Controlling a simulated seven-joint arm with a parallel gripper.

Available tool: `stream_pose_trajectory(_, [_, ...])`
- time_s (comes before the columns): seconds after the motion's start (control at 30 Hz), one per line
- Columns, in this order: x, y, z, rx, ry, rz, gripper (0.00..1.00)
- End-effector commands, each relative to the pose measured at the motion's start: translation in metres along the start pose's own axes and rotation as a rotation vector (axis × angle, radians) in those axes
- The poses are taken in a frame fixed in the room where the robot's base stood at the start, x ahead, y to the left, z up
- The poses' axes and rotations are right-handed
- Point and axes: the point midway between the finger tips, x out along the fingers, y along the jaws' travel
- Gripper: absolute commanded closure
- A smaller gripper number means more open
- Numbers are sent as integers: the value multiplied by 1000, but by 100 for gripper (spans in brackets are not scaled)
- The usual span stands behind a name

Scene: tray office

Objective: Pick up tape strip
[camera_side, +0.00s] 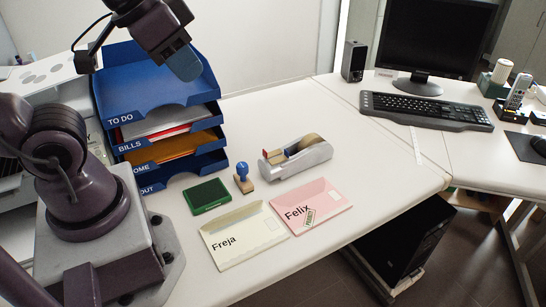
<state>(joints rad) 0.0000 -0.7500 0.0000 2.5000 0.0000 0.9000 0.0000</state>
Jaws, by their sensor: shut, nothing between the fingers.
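A grey tape dispenser (310,160) stands on the white desk, right of the letter trays. It holds a brown tape roll, and a small red and blue part shows at its left end. I cannot make out a separate tape strip at this size. My gripper (184,64) is high at the upper left, in front of the top blue tray. It is shut and empty, well apart from the dispenser.
Stacked blue trays (150,115) hold papers at the left. A green ink pad (207,196), a blue-handled stamp (242,178), a cream envelope "Freja" (240,242) and a pink envelope "Felix" (325,198) lie near the front edge. A keyboard (425,110) and monitor are at the right.

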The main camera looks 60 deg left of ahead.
Motion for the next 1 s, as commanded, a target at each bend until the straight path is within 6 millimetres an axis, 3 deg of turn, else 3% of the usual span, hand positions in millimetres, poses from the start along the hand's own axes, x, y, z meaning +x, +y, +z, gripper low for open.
stream_pose_trajectory(0.43, [0,0,0,0,0,0,100])
stream_pose_trajectory(0.6, [0,0,0,0,0,0,66])
stream_pose_trajectory(0.87, [0,-1,0,-5,-1,-3,66])
stream_pose_trajectory(1.0, [16,-8,2,-37,-82,-20,66])
